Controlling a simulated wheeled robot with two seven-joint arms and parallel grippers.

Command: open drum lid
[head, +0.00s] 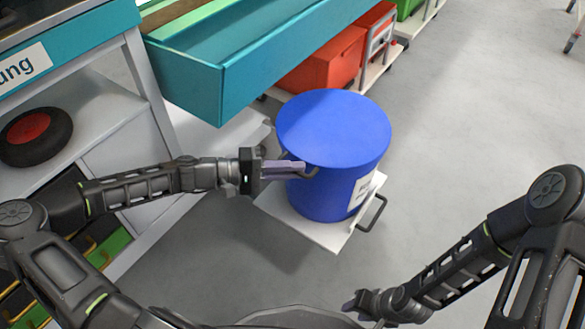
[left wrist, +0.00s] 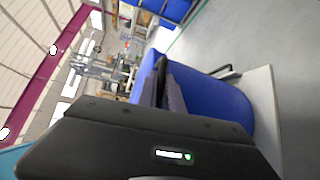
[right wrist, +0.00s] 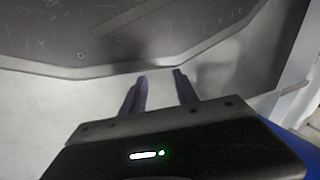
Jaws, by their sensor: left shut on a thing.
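A blue drum (head: 325,185) stands upright on a white platform in the head view, with its blue lid (head: 333,125) on top. A dark handle (head: 312,172) shows at the drum's near left side, close under the lid's rim. My left gripper (head: 300,168) is shut on this handle. In the left wrist view, the fingers (left wrist: 165,90) lie against the blue drum (left wrist: 215,105) and the dark handle is between them. My right gripper (head: 352,304) is low at the bottom of the head view, away from the drum. In the right wrist view its fingers (right wrist: 160,85) are apart with nothing between them.
The white platform (head: 335,243) has a dark side handle (head: 374,213). A teal tray bench (head: 190,85) stands behind the drum at the left. Red bins (head: 325,65) stand behind it. A shelf with a black wheel (head: 35,135) is at the left. Floor at the right is free.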

